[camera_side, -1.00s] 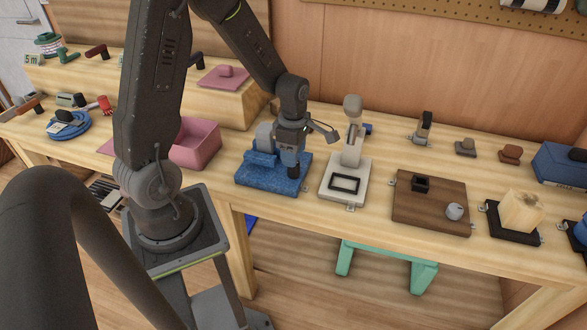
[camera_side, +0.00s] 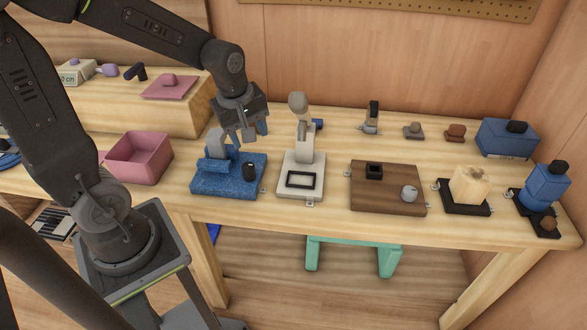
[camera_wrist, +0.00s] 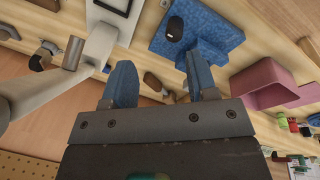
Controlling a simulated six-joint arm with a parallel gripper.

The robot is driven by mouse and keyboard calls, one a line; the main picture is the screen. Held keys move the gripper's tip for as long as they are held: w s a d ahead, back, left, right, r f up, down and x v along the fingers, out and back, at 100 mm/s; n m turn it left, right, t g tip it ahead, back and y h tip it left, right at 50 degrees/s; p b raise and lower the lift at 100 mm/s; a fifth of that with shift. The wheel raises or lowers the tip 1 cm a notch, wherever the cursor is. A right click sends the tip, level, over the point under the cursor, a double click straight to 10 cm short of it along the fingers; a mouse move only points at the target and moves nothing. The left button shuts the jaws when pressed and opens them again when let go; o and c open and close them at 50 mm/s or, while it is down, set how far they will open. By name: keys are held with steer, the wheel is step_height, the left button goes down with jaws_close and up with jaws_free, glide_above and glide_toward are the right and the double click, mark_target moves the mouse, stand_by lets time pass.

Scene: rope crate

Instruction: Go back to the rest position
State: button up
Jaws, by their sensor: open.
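My gripper (camera_side: 254,133) hangs above the back right of the blue fixture (camera_side: 207,184) in the side view. Its blue fingers are apart with nothing between them, as the wrist view (camera_wrist: 160,80) also shows. A small black upright piece (camera_side: 249,171) stands on the right part of the blue fixture, clear of the fingers. It also shows in the wrist view (camera_wrist: 175,28).
A white stand (camera_side: 304,158) rises just right of my gripper. A pink bin (camera_side: 140,157) is to the left, before a raised wooden block (camera_side: 150,112). A brown board (camera_side: 388,187) and a blue box (camera_side: 508,138) are farther right.

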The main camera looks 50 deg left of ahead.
steer(key=s+d+r+m+t, duration=0.3)
steer(key=s+d+r+m, duration=0.4)
steer(key=m, duration=0.9)
step_height(320, 180, up, 3)
steer(key=s, duration=0.3)
steer(key=shift+d+f+h, duration=0.2)
steer(key=shift+d+h, duration=0.1)
